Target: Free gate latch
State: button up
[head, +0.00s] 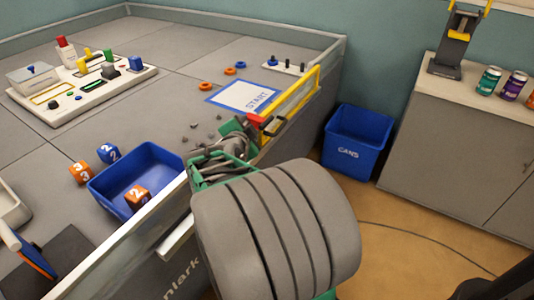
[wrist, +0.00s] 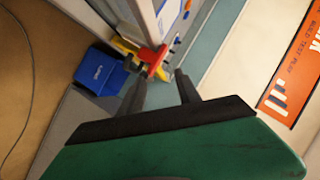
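The yellow gate (head: 300,97) stands at the table's right rim, with a red latch part (head: 255,118) at its near end. In the wrist view the red latch (wrist: 151,58) shows just beyond my fingertips, nearer the left finger, with part of the yellow gate (wrist: 124,47) behind it. My gripper (wrist: 161,76) is open, its two dark fingers apart with nothing held between them. I cannot tell whether the left finger touches the latch. In the head view my arm hides much of the gripper and the near side of the latch.
A blue CANS bin (head: 355,140) stands on the floor right of the table. A blue tray (head: 137,178) and numbered cubes (head: 80,172) are on the table's near left. A START mat (head: 243,97) lies left of the gate. Small grey rubble (head: 195,126) lies near my gripper.

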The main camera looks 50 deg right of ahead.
aim_at(265, 126)
jog(key=d+f, duration=0.1)
jog(key=s+d+f+m+h+b, duration=0.1)
jog(key=s+d+f+m+b, duration=0.1)
jog(key=shift+d+f+h, duration=0.15)
jog(key=shift+f+h, duration=0.05)
jog(key=shift+h, duration=0.1)
jog(key=shift+d+r, duration=0.1)
jog(key=shift+d, duration=0.25)
jog(key=x, duration=0.7)
jog(key=shift+d+r+b, duration=0.1)
jog(key=shift+d+b, duration=0.1)
jog(key=shift+b, duration=0.1)
jog(key=shift+c, duration=0.2)
jog(key=shift+a+g, duration=0.1)
jog(key=shift+g, duration=0.2)
grip_shut()
jog(key=shift+f, duration=0.2)
